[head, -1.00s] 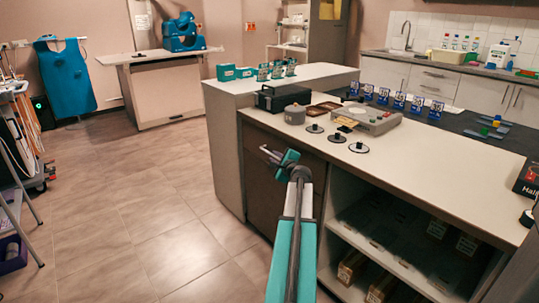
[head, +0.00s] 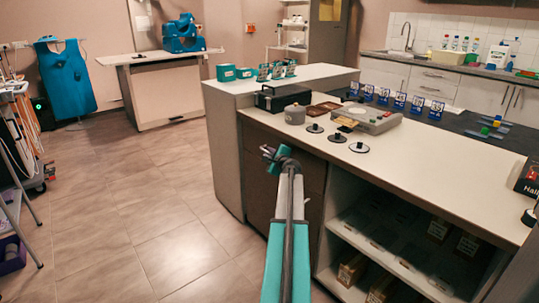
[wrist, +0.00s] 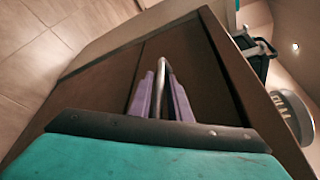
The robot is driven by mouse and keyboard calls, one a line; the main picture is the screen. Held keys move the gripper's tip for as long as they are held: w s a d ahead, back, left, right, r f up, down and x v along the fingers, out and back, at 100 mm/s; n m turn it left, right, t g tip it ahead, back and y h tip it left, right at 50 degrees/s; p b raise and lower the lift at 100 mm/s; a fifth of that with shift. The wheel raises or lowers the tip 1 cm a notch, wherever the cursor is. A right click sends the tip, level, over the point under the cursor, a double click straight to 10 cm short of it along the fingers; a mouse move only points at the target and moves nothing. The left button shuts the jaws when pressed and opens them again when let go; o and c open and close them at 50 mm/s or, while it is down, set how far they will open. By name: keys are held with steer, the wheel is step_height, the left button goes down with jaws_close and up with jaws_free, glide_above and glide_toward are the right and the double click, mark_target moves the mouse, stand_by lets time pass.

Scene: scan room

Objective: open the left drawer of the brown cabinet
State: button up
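The brown cabinet (head: 260,185) is under the left part of the white-topped counter. In the wrist view its dark brown front (wrist: 110,85) fills the middle, and the drawer looks flush and shut. My gripper (head: 272,153) is at the upper part of this front, over the drawer handle. In the wrist view its two purple fingers (wrist: 164,80) stand on either side of the thin metal handle (wrist: 161,66), with a narrow gap between them. The gripper looks open around the handle; firm contact does not show. In the head view my wrist hides most of the handle.
The counter top (head: 430,160) carries a black case (head: 277,98), a grey pot (head: 295,114) and several black discs on stands. Open shelves (head: 385,245) with boxes are to the right. Tiled floor (head: 150,220) on the left is free.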

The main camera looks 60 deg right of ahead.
stand_by(0.3)
jaws_close()
